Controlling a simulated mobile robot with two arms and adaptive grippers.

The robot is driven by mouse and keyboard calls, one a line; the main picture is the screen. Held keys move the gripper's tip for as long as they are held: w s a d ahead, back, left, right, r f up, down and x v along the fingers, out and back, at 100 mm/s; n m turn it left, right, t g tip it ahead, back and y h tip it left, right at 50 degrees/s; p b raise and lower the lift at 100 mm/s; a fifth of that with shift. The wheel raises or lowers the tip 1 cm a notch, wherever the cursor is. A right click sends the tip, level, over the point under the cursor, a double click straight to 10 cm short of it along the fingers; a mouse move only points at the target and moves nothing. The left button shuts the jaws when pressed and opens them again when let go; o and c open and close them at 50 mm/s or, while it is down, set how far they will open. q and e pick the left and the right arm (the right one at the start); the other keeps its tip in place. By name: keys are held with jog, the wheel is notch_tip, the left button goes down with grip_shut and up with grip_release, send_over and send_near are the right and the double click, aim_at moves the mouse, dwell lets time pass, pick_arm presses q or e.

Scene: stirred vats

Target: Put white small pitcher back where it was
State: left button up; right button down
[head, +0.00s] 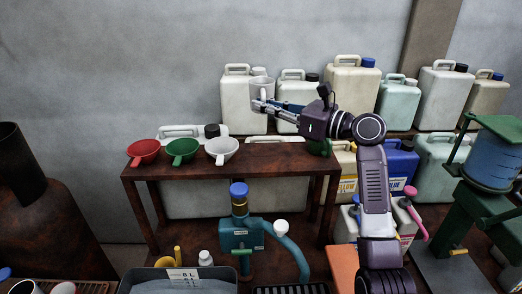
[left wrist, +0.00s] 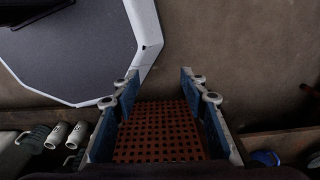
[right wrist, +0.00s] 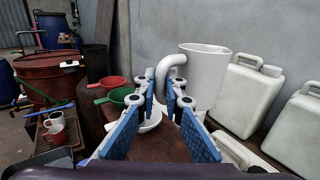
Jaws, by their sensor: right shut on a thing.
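The white small pitcher (right wrist: 207,80) is held up in the air by its handle in my right gripper (right wrist: 168,92), whose blue-padded fingers are shut on that handle. In the head view the pitcher (head: 262,87) hangs above the brown shelf (head: 265,157), in front of a white canister, and my right gripper (head: 270,104) reaches to it from the right. My left gripper (left wrist: 160,95) shows only in the left wrist view. Its fingers are wide apart and empty, above a reddish grid of holes.
On the shelf's left part stand a red funnel (head: 143,151), a green funnel (head: 182,149) and a white funnel (head: 221,149). The shelf's right part is largely clear, with a dark green item (head: 319,147) at its end. Several canisters (head: 350,92) stand behind. A teal pump (head: 240,234) is below.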

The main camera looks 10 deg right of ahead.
notch_tip(320, 180, down, 10)
jog(key=shift+w+a+r+p, duration=0.1)
jog(key=shift+w+a+p, duration=0.05)
jog(key=shift+p, duration=0.35)
jog(key=shift+f, duration=0.3)
notch_tip(320, 180, down, 3)
jog(key=shift+f, duration=0.5)
jog(key=c, duration=2)
grip_release()
jog(key=shift+c, duration=0.2)
pick_arm(q)
jog(key=shift+w+a+r, duration=0.15)
jog(key=shift+a+r, duration=0.1)
jog(key=shift+r, duration=0.6)
